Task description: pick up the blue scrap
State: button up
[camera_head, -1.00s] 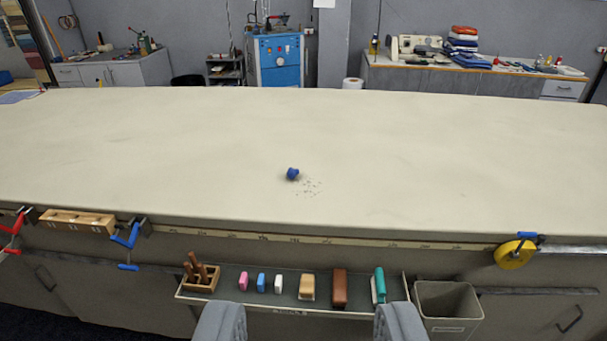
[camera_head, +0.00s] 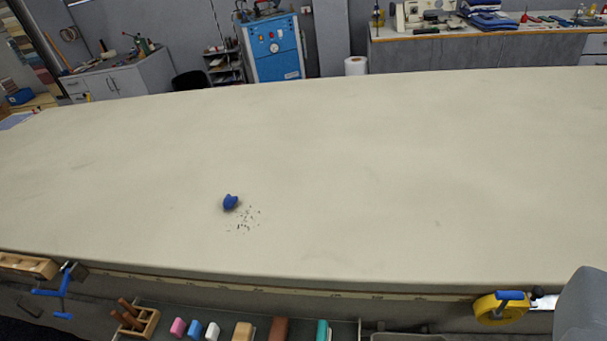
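The blue scrap (camera_head: 230,202) is a small crumpled dark-blue lump on the pale cloth table top (camera_head: 350,160), left of the middle and towards the front edge. Small dark specks lie just right of and below it. One grey finger of my gripper (camera_head: 582,305) shows at the lower right corner. It is well to the right of the scrap and apart from it. The other finger is out of view. Nothing shows against the inner side of the visible finger, so the gripper looks open and empty.
Below the front edge hang a blue clamp (camera_head: 62,291), a yellow tape (camera_head: 501,309) and a tray with a wooden tool block (camera_head: 138,319) and several coloured blocks. The cloth around the scrap is otherwise clear. A blue cabinet (camera_head: 272,48) stands behind.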

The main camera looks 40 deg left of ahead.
aim_at(229, 202)
jog(key=u, duration=0.15)
jog(key=i, duration=1.4)
jog(key=u, duration=0.65)
